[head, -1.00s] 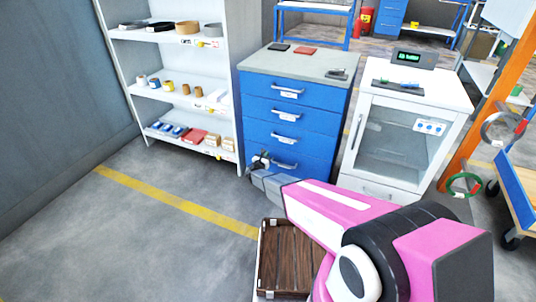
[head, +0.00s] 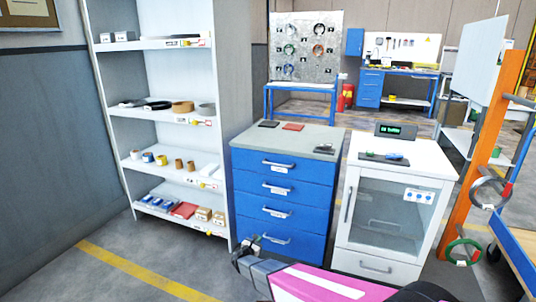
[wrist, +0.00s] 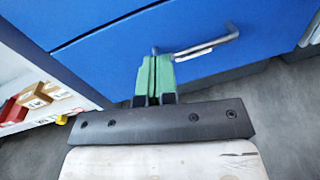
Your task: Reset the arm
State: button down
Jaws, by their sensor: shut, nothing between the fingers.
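My gripper (head: 252,243) is at the bottom of the head view, in front of the lowest drawers of the blue cabinet (head: 247,164). My pink and grey arm stretches left to it along the bottom edge. In the wrist view, the green fingers (wrist: 154,78) are pressed together with nothing between them. A metal drawer handle (wrist: 208,48) shows just beyond the fingertips; I cannot tell whether they touch. The cabinet's drawers look closed.
A white shelf (head: 160,121) with tapes and boxes stands left of the cabinet. A white glass-door cabinet (head: 387,268) stands right. An orange post (head: 480,160) holds wire coils. Grey floor (head: 120,275) is open at lower left.

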jog(key=s+d+r+m+g+h, duration=0.1)
jog(key=s+d+r+m+g, duration=0.35)
jog(key=d, duration=0.25)
jog(key=s+d+r+m+g, duration=0.3)
jog(key=d+m, duration=0.3)
jog(key=d, duration=0.1)
jog(key=s+d+r+m+g+h, duration=0.1)
jog(key=s+d+r+m+g, duration=0.3)
jog(key=d, duration=0.4)
jog(key=s+d+r+m+g+y, duration=0.2)
jog(key=s+r+m+y, duration=0.3)
jog(key=s+m, duration=0.2)
jog(key=s+d+r+m+g+y, duration=0.1)
jog(key=s+r+m+g+y, duration=0.1)
jog(key=s+r+m+y, duration=0.2)
jog(key=s+r+m, duration=0.1)
jog(key=s+m, duration=0.2)
jog(key=s, duration=0.1)
jog(key=shift+s+d+r+m+y, duration=0.25)
jog(key=shift+d+r+m+y, duration=0.1)
jog(key=shift+d+r+y, duration=0.05)
